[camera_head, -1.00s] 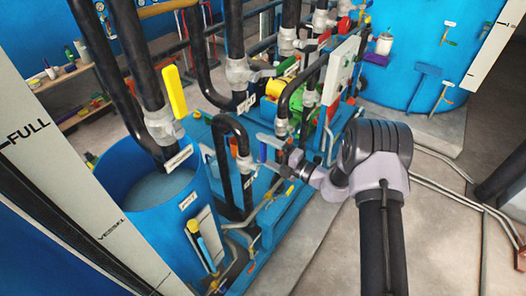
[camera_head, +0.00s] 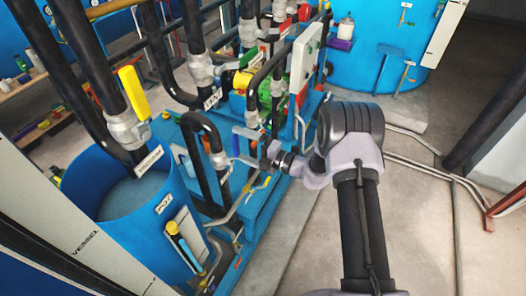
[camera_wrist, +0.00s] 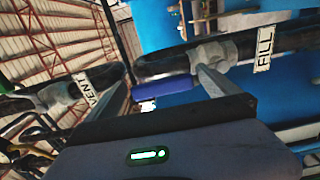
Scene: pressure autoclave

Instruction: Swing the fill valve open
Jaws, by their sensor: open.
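In the wrist view, the label FILL (camera_wrist: 264,49) sits on a dark pipe at the right, beside a grey valve body (camera_wrist: 211,53). A blue-purple lever (camera_wrist: 166,90) lies across the view between my gripper's fingers, apparently the handle of that valve. My gripper (camera_wrist: 160,82) is open, with one finger on each side of the lever. I cannot tell whether they touch it. In the head view, my gripper (camera_head: 271,153) is beside the pipe loop with a blue lever (camera_head: 248,134) and grey valve. No FILL label is readable there.
A valve labelled VENT (camera_wrist: 93,89) is at the left in the wrist view. In the head view, a blue tank (camera_head: 125,229) and a yellow lever (camera_head: 134,92) stand at the left, with pipes behind. Floor (camera_head: 420,240) is open at right, crossed by low pipes.

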